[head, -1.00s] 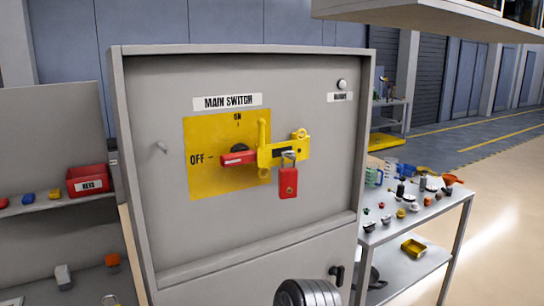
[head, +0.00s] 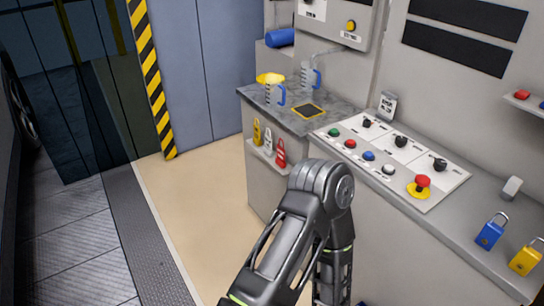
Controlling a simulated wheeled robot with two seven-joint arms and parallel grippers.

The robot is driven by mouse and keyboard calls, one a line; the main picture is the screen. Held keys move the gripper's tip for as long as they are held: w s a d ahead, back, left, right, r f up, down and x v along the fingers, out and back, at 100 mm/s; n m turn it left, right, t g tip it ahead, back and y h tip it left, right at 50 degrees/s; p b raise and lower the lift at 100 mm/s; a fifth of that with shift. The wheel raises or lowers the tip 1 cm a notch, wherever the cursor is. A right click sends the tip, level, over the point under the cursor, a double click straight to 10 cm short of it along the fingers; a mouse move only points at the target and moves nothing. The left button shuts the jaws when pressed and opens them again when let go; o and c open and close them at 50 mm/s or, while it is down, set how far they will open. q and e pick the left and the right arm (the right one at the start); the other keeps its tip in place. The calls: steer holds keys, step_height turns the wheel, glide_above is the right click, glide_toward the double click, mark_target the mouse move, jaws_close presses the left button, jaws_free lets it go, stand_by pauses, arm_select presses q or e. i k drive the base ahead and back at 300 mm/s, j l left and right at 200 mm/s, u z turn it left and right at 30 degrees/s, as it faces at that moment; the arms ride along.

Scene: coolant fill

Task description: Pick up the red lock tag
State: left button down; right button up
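A red tag (head: 281,153), which looks like the lock tag, stands upright at the right end of a small ledge on the side of the grey counter. A white tag (head: 268,142) and a yellow tag (head: 257,132) stand beside it to the left. One of my arms rises from the bottom middle, its bent joint just right of and in front of the red tag. That arm's fingers are out of the picture. My other gripper does not show either.
The counter (head: 245,92) holds measuring jugs (head: 276,94) and a yellow item (head: 270,78). A sloped button panel (head: 405,180) adjoins it. Blue (head: 491,232) and yellow (head: 526,258) padlocks lie at right. The beige floor (head: 190,210) left of the counter looks clear.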

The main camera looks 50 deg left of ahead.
mark_target(280, 160)
steer(key=u, duration=1.6)
steer(key=z, duration=0.35)
steer(key=i+j+z, duration=0.1)
steer(key=j+z, duration=0.15)
steer(key=z, duration=0.2)
steer(key=j+z, duration=0.2)
steer(key=z, duration=0.2)
steer(key=j+z, duration=0.3)
steer(key=z, duration=0.15)
steer(key=j+z, duration=0.25)
steer(key=z, duration=0.15)
steer(key=k+j+z, duration=0.1)
steer(key=j, duration=0.35)
steer(key=k+j, duration=0.15)
steer(key=j, duration=0.25)
steer(key=k+j+z, duration=0.15)
steer(key=j, duration=0.3)
steer(key=k+j+z, duration=0.1)
steer(key=j, duration=0.3)
steer(key=k+j+z, duration=0.1)
steer(key=j, duration=0.3)
steer(key=k+j, duration=0.05)
